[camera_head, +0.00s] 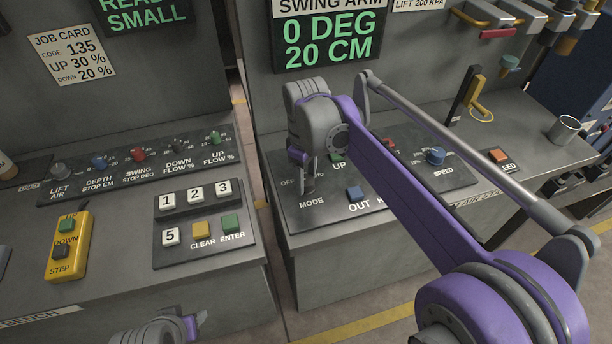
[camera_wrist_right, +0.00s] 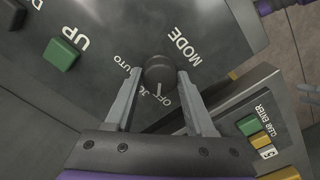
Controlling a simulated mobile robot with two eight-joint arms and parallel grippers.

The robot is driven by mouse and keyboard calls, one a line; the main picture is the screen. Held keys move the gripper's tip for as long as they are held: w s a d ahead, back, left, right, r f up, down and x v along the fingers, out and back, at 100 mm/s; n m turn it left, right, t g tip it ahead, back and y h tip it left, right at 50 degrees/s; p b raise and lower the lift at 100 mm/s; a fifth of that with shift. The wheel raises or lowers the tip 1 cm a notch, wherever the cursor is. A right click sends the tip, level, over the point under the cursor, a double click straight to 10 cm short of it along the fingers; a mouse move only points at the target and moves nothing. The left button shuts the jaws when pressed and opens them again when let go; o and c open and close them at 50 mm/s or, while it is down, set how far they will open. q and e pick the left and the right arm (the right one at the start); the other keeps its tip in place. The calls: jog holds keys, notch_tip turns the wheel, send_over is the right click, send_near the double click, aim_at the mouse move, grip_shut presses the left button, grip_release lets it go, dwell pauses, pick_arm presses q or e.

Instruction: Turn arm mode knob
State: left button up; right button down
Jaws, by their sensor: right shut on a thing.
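The arm mode knob (camera_wrist_right: 159,70) is a dark round knob on a dark control panel (camera_head: 350,209), with the word MODE printed beside it. In the right wrist view its white pointer line lies close to the OFF and JOG labels; which one it marks is hard to tell. My right gripper (camera_wrist_right: 157,84) is shut on the knob, one grey finger on each side. In the head view my right gripper (camera_head: 309,184) points down at the panel and mostly hides the knob. My left gripper (camera_head: 192,326) is partly seen at the bottom edge, away from the panel.
A display (camera_head: 328,38) above reads 0 DEG 20 CM. On the left bench are a keypad (camera_head: 166,258) and a yellow step pendant (camera_head: 65,262).

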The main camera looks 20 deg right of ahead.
aim_at(306, 180)
jog(key=m+p, duration=0.1)
jog(key=m, duration=0.3)
jog(key=shift+r+m, duration=0.1)
jog(key=shift+m, duration=0.2)
jog(key=shift+m+p, duration=0.6)
jog(key=shift+m, duration=1.2)
jog(key=shift+c, duration=1.2)
grip_release()
notch_tip(306, 180, up, 11)
jog(key=p, duration=0.1)
jog(key=shift+f, duration=0.2)
